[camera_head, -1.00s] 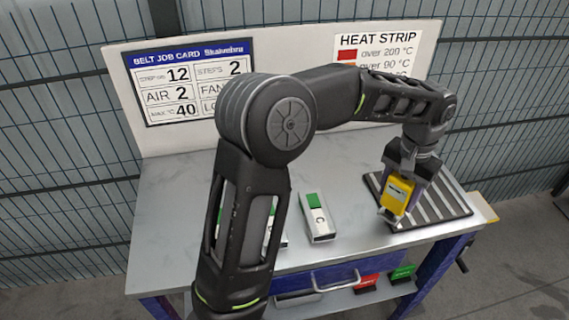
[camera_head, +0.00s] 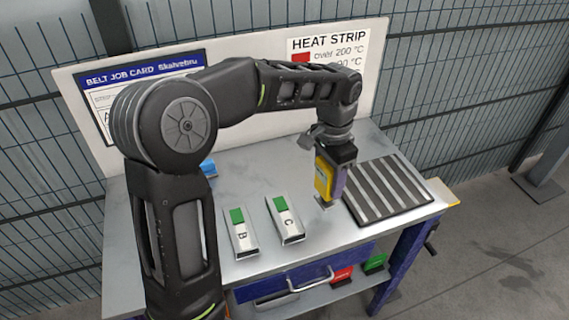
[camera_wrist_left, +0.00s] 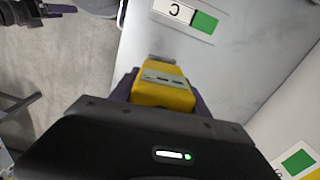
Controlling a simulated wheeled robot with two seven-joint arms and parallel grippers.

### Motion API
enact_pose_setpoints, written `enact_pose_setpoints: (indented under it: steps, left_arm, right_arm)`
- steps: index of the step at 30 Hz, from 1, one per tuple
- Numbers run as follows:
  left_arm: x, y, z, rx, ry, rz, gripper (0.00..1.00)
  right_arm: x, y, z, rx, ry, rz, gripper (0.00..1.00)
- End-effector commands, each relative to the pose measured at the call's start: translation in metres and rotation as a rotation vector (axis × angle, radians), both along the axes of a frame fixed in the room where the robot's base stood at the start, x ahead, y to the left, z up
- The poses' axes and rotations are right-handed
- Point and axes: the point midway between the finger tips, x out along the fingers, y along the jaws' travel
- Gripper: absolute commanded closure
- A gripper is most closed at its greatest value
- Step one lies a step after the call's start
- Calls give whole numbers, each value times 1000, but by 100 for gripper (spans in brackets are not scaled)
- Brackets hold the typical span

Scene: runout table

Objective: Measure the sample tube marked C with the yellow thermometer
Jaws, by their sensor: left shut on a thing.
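My left gripper (camera_head: 330,178) is shut on the yellow thermometer (camera_head: 323,179) and holds it upright above the table, just left of the striped dark mat. The thermometer also shows in the left wrist view (camera_wrist_left: 163,92), between the fingers. The sample marked C (camera_head: 286,220) is a white block with a green patch, lying on the table to the left of and nearer than the thermometer. It also shows at the top of the left wrist view (camera_wrist_left: 186,14), apart from the thermometer.
A similar block marked B (camera_head: 241,232) lies left of C. The dark striped mat (camera_head: 388,190) is on the table's right. A blue thing (camera_head: 207,168) is partly hidden behind my arm. Red (camera_head: 342,275) and green (camera_head: 375,262) items sit on the lower shelf.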

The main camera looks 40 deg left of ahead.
Motion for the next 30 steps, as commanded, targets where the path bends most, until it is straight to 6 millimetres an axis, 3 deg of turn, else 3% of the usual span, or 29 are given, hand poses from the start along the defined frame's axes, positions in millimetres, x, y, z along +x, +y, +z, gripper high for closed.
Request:
enact_pose_setpoints:
  steps: [1, 6, 12, 18, 30]
  left_arm:
    - [-9, 13, 13, -1, -4, -92, 80]
    - [-39, 46, 33, 4, -13, -476, 80]
    - [-65, 67, 45, 14, -11, -799, 80]
    - [-73, 73, 47, 19, -10, -905, 80]
    - [-72, 73, 43, 19, -10, -906, 80]
  right_arm:
    - [0, 0, 10, -2, 2, -1, 20]
    - [-2, -1, 24, -6, 8, -2, 20]
    - [-4, -2, 32, -9, 14, -4, 20]
    - [-5, -2, 33, -10, 15, -3, 20]
    - [-4, -2, 30, -9, 14, -4, 20]
